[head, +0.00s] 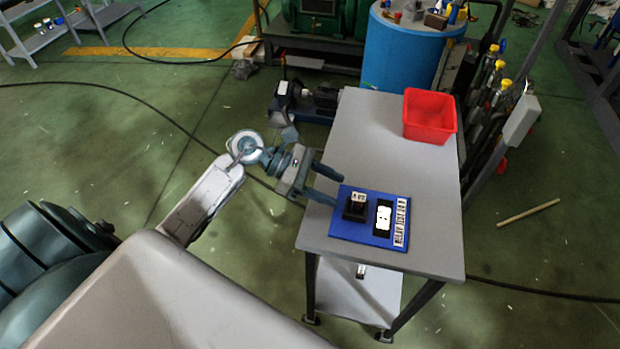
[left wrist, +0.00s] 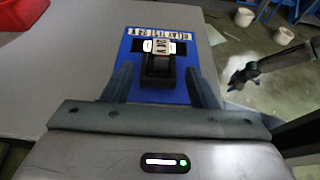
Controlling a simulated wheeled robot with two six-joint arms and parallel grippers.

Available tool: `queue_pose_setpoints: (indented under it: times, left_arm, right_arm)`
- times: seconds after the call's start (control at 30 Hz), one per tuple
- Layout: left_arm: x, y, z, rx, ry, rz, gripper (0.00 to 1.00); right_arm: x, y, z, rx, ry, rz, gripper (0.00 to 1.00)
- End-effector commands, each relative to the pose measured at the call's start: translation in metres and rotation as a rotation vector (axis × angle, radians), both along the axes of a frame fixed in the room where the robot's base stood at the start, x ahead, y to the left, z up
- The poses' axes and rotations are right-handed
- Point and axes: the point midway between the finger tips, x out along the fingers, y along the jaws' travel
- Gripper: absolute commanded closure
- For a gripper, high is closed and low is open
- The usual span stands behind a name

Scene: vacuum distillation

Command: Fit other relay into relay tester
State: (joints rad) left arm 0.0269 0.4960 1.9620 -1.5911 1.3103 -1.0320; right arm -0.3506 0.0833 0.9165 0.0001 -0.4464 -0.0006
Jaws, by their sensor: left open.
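The relay tester (head: 343,230) is a blue board with a white lettered strip, lying near the front of the grey table. A dark relay (head: 355,211) with a white label stands at its left part; I cannot tell whether it is fully seated. A black panel with a white face is beside it. My left gripper (head: 334,187) is open at the tester's left edge, fingers pointing toward the relay. In the left wrist view the relay (left wrist: 159,69), marked 24V, appears between the open fingers, apart from both. What seems to be my right gripper (left wrist: 243,77) shows small at the right.
A red bin (head: 430,117) stands at the table's far right corner. The table (head: 370,130) is clear between bin and tester. A blue drum (head: 405,55) and pump equipment stand behind. A small object (head: 361,271) is on the lower shelf.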

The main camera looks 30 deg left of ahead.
Motion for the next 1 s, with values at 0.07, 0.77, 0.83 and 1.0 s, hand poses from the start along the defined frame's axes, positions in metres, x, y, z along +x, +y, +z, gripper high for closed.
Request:
queue_pose_setpoints:
  times: [0.07,0.77,0.83,1.0]
  left_arm:
    - [-0.003,0.011,0.002,0.006,0.0,-0.002,0.48]
    - [-0.012,0.042,0.019,0.0,0.0,-0.001,0.48]
    - [-0.012,0.042,0.019,0.0,0.0,-0.001,0.48]
    - [-0.012,0.042,0.019,0.0,0.0,-0.001,0.48]
  right_arm:
    - [0.007,0.001,0.002,0.0,-0.004,0.001,0.64]
    - [0.028,0.003,0.015,0.0,-0.01,0.004,0.64]
    - [0.028,0.003,0.015,0.0,-0.01,0.004,0.64]
    - [0.028,0.003,0.015,0.0,-0.011,0.004,0.64]
